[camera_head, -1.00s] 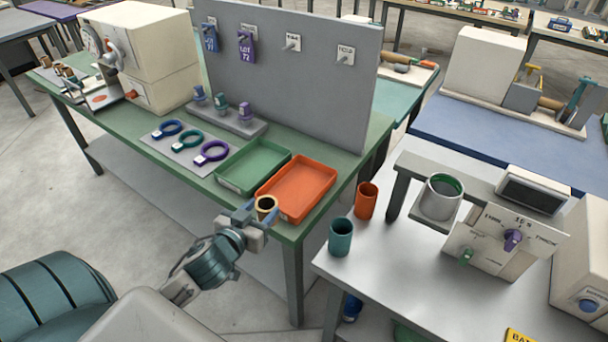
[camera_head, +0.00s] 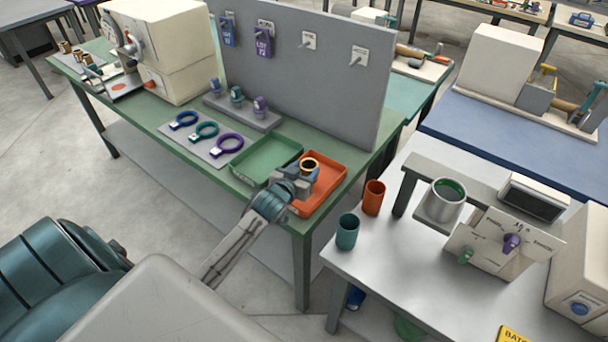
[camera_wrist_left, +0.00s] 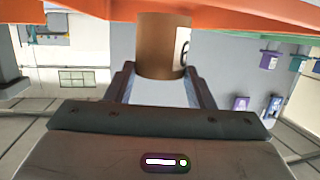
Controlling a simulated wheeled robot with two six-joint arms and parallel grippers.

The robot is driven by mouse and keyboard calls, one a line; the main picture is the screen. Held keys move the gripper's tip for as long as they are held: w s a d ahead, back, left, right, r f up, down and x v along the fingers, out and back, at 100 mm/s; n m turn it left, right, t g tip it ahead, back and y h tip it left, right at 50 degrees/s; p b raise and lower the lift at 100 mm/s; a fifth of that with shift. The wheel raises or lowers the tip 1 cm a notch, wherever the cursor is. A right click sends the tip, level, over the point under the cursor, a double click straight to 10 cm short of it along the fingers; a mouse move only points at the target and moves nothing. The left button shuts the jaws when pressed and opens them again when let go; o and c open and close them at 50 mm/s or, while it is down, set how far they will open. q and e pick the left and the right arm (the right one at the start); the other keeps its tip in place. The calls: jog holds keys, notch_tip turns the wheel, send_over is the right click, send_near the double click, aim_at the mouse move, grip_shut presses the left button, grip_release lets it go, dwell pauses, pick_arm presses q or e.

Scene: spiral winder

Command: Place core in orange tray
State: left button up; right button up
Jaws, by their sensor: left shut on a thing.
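The core (camera_head: 309,163) is a short brown cylinder with a dark hollow top. My left gripper (camera_head: 304,174) is shut on it and holds it over the orange tray (camera_head: 336,177), inside the tray's outline in the head view. In the left wrist view the core (camera_wrist_left: 162,45) is between the fingers, with the orange tray (camera_wrist_left: 235,13) showing as a band along the top edge. I cannot tell whether the core touches the tray floor. My gripper and wrist hide part of the tray. My right gripper is not in view.
A green tray (camera_head: 268,157) stands left of the orange one. Behind them rises a grey panel (camera_head: 310,65) with hanging tags. Blue, teal and purple rings lie on a grey mat (camera_head: 190,139). An orange cup (camera_head: 374,197) and teal cup (camera_head: 347,231) stand on the right-hand table.

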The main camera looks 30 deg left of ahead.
pick_arm(q)
notch_tip(320, 180, down, 2)
jog(key=shift+f+p, duration=0.1)
jog(key=shift+p, duration=0.3)
jog(key=shift+s+f, duration=0.1)
jog(key=shift+f, duration=0.25)
jog(key=o, duration=1)
jog(key=shift+f, duration=0.1)
jog(key=shift+o, duration=0.2)
